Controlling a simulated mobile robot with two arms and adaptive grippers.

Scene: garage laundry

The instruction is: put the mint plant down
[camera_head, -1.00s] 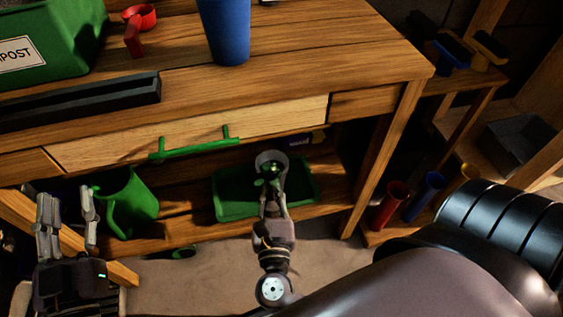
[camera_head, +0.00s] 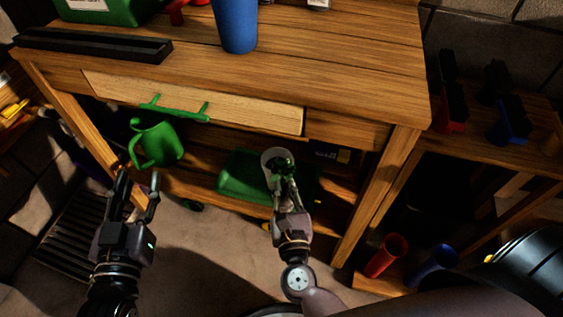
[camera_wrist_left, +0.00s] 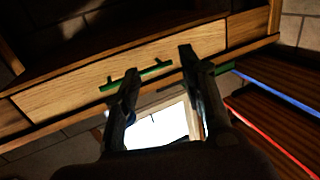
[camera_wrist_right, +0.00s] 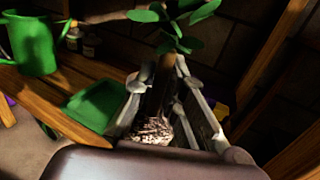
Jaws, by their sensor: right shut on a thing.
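The mint plant shows in the right wrist view with green leaves (camera_wrist_right: 170,22) above a pot (camera_wrist_right: 152,128) that is mostly hidden between the fingers. My right gripper is shut on the pot, in front of the workbench's lower shelf and near a green tray (camera_head: 238,178). Whether the pot touches anything is not clear. My left gripper (camera_head: 139,185) is open and empty, in front of the bench's left side; its spread fingers show in the left wrist view (camera_wrist_left: 158,82).
The wooden workbench has a drawer (camera_head: 250,108) with a green handle. A green watering can (camera_head: 158,145) stands on the lower shelf. A blue cup (camera_head: 236,28) and a black bar (camera_head: 95,43) are on top. Red (camera_head: 387,256) and blue (camera_head: 432,264) cylinders stand at right.

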